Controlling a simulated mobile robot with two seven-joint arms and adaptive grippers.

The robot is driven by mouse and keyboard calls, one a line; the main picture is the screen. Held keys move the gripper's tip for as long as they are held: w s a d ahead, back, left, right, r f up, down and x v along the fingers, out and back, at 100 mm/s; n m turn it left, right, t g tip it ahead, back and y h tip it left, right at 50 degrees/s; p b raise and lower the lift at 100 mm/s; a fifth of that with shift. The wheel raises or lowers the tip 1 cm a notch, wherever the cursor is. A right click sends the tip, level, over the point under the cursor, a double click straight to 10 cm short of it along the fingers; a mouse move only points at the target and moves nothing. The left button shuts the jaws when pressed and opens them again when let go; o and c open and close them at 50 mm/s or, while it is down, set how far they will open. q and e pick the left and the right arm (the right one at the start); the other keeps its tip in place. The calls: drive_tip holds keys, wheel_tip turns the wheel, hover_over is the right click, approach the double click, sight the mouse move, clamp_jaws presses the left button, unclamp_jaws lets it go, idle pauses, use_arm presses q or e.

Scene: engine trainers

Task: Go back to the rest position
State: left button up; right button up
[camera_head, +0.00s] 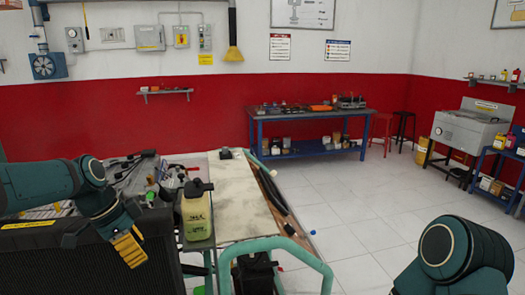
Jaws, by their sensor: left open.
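My left arm comes in from the left, teal and black. My left gripper (126,245) hangs over the black radiator-like block at the lower left, with a yellow ribbed part showing. It is open, and I see nothing held in it. Only a rounded teal and black link of my right arm shows at the lower right; my right gripper is out of view.
A yellowish fluid bottle (197,212) stands close right of my left gripper, beside a pale worn board (240,195). A green tubular frame (285,243) rises in front. A blue workbench (305,148) stands by the red wall. Tiled floor (345,225) is clear at right.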

use_arm(q)
drive_tip(key=s+d+f+n, duration=0.2)
drive_tip(key=d+f+n, duration=0.25)
drive_tip(key=f, duration=0.85)
drive_tip(key=s+d+f+n, duration=0.25)
drive_tip(key=d+f, duration=0.35)
drive_tip(key=f, duration=0.7)
drive_tip(key=s+d+f+n, duration=0.6)
drive_tip(key=s+f, duration=0.4)
drive_tip(key=s, duration=0.2)
drive_tip(key=shift+s+d+f+t, duration=0.15)
drive_tip(key=shift+s+d+t, duration=0.25)
drive_tip(key=shift+d, duration=0.1)
drive_tip(key=shift+w+a, duration=0.1)
drive_tip(key=shift+a, duration=0.05)
